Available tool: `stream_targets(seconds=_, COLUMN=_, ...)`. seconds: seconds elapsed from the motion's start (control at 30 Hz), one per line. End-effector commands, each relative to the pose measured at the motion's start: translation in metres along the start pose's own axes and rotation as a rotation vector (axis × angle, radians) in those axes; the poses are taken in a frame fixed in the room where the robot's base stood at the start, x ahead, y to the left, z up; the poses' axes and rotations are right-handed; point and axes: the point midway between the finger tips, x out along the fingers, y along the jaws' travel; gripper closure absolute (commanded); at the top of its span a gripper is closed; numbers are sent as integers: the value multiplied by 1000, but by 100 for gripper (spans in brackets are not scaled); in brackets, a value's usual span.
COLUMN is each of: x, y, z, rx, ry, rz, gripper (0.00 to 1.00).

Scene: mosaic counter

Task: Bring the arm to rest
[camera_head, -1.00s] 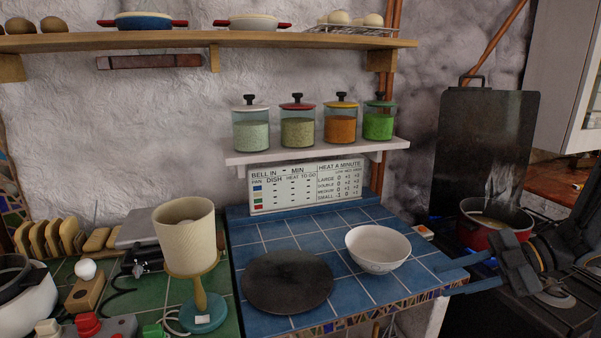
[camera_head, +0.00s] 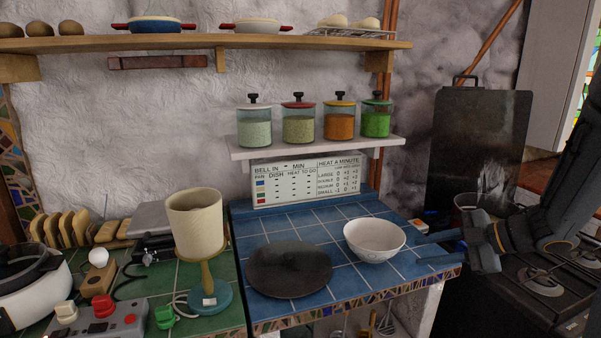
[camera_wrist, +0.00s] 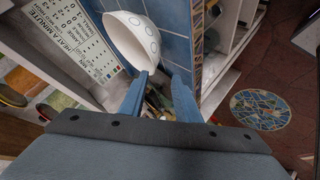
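My gripper (camera_head: 430,249) is at the right edge of the blue tiled counter (camera_head: 300,221), just right of the white bowl. Its two blue fingers point left and are apart, with nothing between them. In the wrist view my gripper (camera_wrist: 160,88) also shows a gap between its fingers. The white bowl (camera_head: 374,241) stands upright on the tiles, close to the fingertips but seemingly not held. It shows in the wrist view (camera_wrist: 127,40) beyond the fingers. My arm reaches in from the right, over the stove.
A dark round plate (camera_head: 275,280) lies left of the bowl. A lamp (camera_head: 196,225) stands on the green tiles. Jars (camera_head: 299,126) line a low shelf (camera_head: 310,148) at the back. A dark stove (camera_head: 530,285) and upright black board (camera_head: 480,140) are at right.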

Motion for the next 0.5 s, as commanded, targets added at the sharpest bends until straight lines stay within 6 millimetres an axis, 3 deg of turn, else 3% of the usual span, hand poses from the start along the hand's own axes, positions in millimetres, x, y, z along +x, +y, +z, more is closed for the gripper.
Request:
stream_targets(seconds=0.2, x=22, y=42, z=4, rx=145, ry=-227, rz=150, gripper=70)
stream_targets(seconds=0.3, x=25, y=53, z=7, rx=270, ry=-360, rz=228, gripper=70)
stream_targets(seconds=0.4, x=23, y=50, z=8, rx=419, ry=-487, rz=291, gripper=70)
stream_targets(seconds=0.5, x=19, y=34, z=4, rx=586, ry=-603, rz=334, gripper=70)
